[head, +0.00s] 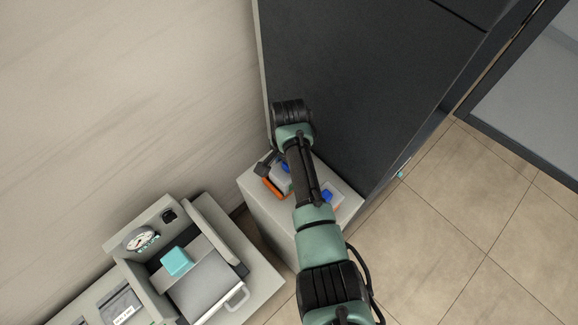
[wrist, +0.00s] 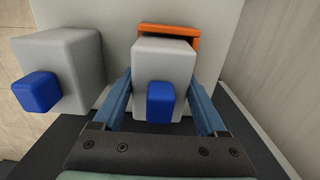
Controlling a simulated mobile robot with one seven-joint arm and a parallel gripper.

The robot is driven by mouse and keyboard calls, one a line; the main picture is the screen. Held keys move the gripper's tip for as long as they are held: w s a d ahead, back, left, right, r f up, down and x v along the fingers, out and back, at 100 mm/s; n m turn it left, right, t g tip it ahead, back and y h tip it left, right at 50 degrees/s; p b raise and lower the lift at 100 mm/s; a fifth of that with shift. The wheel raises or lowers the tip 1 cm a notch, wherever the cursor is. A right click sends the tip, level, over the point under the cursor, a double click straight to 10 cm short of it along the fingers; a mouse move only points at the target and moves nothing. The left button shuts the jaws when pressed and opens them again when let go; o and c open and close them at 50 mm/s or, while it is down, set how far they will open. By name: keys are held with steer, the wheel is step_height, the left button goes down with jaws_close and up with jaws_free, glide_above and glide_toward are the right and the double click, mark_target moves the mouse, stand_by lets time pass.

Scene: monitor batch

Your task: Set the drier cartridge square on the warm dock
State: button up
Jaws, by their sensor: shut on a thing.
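A pale grey block with a blue knob (wrist: 178,60), which I take for the drier cartridge, is between my gripper's blue fingers in the wrist view. My gripper (wrist: 161,82) is shut on its sides. An orange piece (wrist: 168,29), possibly the warm dock, shows along the block's far edge. I cannot tell whether the block rests on it or is square to it. In the head view the block (head: 279,176) and orange piece (head: 273,188) are on a pale pedestal, partly hidden by my arm.
A second grey block with a blue knob (wrist: 78,65) stands to the left in the wrist view. A machine with a gauge (head: 140,239) and a teal block (head: 177,261) is at lower left in the head view. A dark cabinet (head: 350,80) stands close behind the pedestal (head: 262,207).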

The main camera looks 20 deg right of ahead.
steer(key=o, duration=1.5)
step_height(320, 180, up, 13)
